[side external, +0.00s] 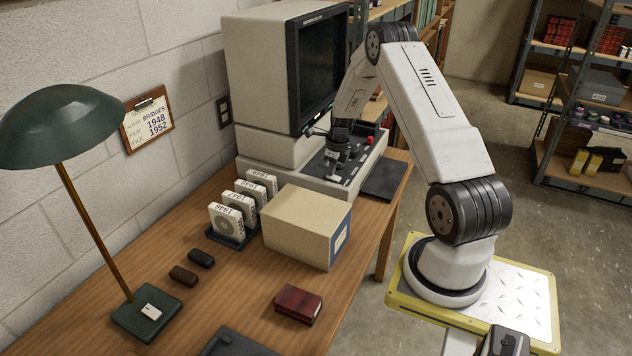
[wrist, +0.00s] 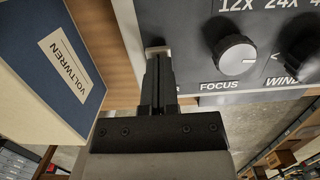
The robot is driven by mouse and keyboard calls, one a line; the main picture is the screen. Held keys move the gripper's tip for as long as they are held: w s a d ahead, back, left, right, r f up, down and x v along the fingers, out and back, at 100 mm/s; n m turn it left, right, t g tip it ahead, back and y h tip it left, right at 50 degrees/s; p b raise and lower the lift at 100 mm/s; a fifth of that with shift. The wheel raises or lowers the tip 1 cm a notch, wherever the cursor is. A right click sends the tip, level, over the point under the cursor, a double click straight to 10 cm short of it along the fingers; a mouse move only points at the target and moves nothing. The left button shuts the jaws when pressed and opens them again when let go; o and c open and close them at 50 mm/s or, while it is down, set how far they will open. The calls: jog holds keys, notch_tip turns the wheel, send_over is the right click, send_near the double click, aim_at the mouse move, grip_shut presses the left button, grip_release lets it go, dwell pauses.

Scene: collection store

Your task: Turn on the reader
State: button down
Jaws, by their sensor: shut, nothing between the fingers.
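The reader (side external: 262,65) is a large pale machine at the back of the desk, with a dark, unlit screen (side external: 322,72). Its control panel (side external: 352,178) juts out below the screen. My gripper (side external: 331,170) is shut and empty, low over the panel's near end. In the wrist view, my gripper (wrist: 157,60) has its fingertips at a small pale switch-like part (wrist: 154,42) left of the FOCUS knob (wrist: 235,53). The fingers cover most of that part and its label, of which only a final R shows. I cannot tell whether they touch it.
A cardboard box (side external: 300,222) with a blue front stands close to the panel's near side. Several film boxes (side external: 226,222) stand in a dark rack beside it. Another knob (wrist: 305,48) lies right of FOCUS. A green lamp (side external: 62,125) stands at left.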

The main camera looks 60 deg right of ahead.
jog(key=shift+f, duration=0.1)
dwell(0.3)
jog(key=shift+w+f, duration=0.1)
jog(key=shift+f, duration=0.15)
jog(key=shift+s+r, duration=0.15)
jog(key=shift+s, duration=0.65)
jog(key=shift+r, duration=0.15)
notch_tip(320, 180, up, 14)
jog(key=s, duration=0.2)
dwell(0.8)
